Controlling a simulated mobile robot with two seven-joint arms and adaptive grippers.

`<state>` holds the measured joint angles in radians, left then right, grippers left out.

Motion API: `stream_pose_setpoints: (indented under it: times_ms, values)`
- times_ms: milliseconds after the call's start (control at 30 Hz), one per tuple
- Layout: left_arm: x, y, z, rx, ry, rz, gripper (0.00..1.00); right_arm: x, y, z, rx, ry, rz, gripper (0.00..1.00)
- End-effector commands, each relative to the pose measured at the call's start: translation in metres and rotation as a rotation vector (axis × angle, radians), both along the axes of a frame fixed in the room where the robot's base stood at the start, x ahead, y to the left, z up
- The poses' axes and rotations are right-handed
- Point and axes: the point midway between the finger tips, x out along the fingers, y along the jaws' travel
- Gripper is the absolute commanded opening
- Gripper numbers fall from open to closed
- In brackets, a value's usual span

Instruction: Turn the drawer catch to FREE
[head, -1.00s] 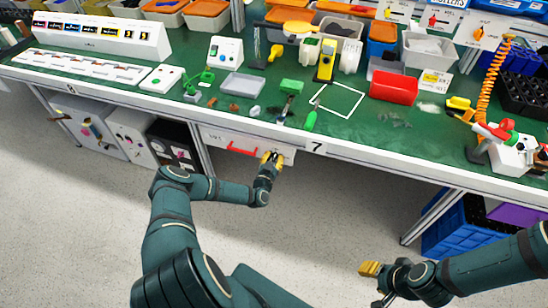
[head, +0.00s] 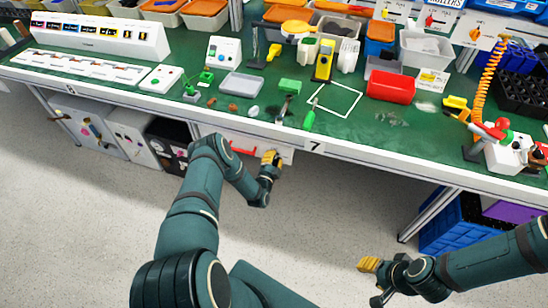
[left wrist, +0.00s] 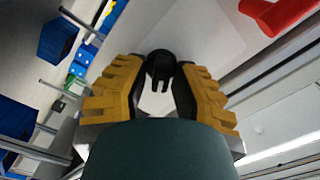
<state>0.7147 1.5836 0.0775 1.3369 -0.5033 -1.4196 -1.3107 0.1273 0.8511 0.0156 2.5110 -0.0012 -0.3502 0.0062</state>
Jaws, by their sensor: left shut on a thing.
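The drawer catch is a black rotary knob (left wrist: 160,66) on a pale drawer front (left wrist: 215,35) in the left wrist view. My left gripper (left wrist: 160,82) has its yellow, black-padded fingers on either side of the knob and is shut on it. In the head view the left gripper (head: 272,158) is at the right part of the drawer front (head: 287,155), under the bench edge, and hides the knob there. The catch's markings are not readable. My right gripper (head: 369,265) is far from the drawer at lower right; its finger gap cannot be made out.
The red drawer handle (head: 242,148) is left of the catch, partly behind my left arm; it also shows in the left wrist view (left wrist: 278,13). The green bench (head: 380,130) above holds many tools and bins. A blue crate (head: 452,232) stands under the bench at right.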

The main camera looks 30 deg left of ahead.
Motion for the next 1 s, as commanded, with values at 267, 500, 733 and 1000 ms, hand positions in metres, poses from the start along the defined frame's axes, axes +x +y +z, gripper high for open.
stream_pose_setpoints:
  times_ms: [267, 500, 733, 1000]
  values:
    - [0.0037, -0.0012, 0.0014, 0.25, 0.05, -0.002, 0.0, -0.0007, 0.0001, -0.0028, 0.0, 0.002, 0.002, 0.47]
    - [0.0035, -0.0009, 0.0001, 0.417, 0.091, 0.0, 0.0, -0.0019, 0.0003, -0.0062, 0.001, 0.004, 0.004, 0.47]
    - [0.0037, -0.0007, -0.0001, 0.519, 0.113, 0.001, 0.0, -0.0014, 0.0003, -0.0082, 0.0, 0.003, 0.003, 0.47]
    - [0.0033, 0.0002, -0.0002, 0.563, 0.125, 0.003, 0.0, -0.0011, 0.0002, -0.0091, 0.0, 0.002, 0.003, 0.47]
